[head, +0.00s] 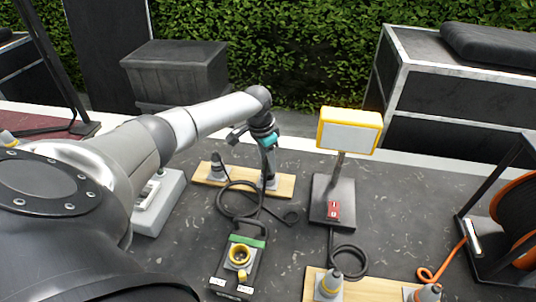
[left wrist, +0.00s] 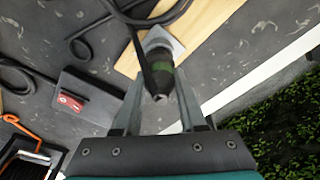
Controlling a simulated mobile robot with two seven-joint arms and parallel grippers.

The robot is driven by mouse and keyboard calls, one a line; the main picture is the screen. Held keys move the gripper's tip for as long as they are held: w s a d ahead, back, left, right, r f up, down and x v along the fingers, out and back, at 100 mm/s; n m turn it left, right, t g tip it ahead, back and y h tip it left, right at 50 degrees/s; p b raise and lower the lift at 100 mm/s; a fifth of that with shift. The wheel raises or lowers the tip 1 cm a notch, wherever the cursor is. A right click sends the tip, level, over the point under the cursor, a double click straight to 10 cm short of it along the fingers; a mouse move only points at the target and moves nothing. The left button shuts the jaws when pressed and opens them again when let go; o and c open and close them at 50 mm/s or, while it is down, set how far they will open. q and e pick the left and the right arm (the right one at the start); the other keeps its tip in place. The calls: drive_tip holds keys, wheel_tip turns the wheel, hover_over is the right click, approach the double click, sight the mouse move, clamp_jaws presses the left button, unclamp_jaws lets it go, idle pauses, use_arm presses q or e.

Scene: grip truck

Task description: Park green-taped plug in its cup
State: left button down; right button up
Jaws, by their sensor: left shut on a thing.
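The green-taped plug (left wrist: 160,72) is dark, with a green band and a black cable. It stands between the two fingers of my left gripper (left wrist: 160,88), which is shut on it. In the head view my left gripper (head: 268,158) points down over the right end of the back wooden board (head: 240,194). A grey cup (left wrist: 161,38) is directly below the plug, in line with it. The plug's lower end meets or overlaps the cup; I cannot tell how far it is seated. My right gripper is not in view.
A dark plug (head: 216,168) stands at the board's left end. A green-marked box (head: 238,268) with a yellow ring socket is in front. A yellow-framed lamp (head: 349,131) stands to the right. Looped cables lie between.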

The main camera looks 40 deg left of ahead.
use_arm(q)
drive_tip(key=shift+f+b, duration=0.45)
drive_tip(key=shift+f, duration=0.4)
drive_tip(key=shift+c, duration=0.4)
unclamp_jaws()
drive_tip(key=shift+r, duration=0.1)
drive_tip(key=shift+r+p, duration=2.4)
drive_tip(key=shift+p, duration=0.35)
drive_tip(key=shift+r, duration=0.1)
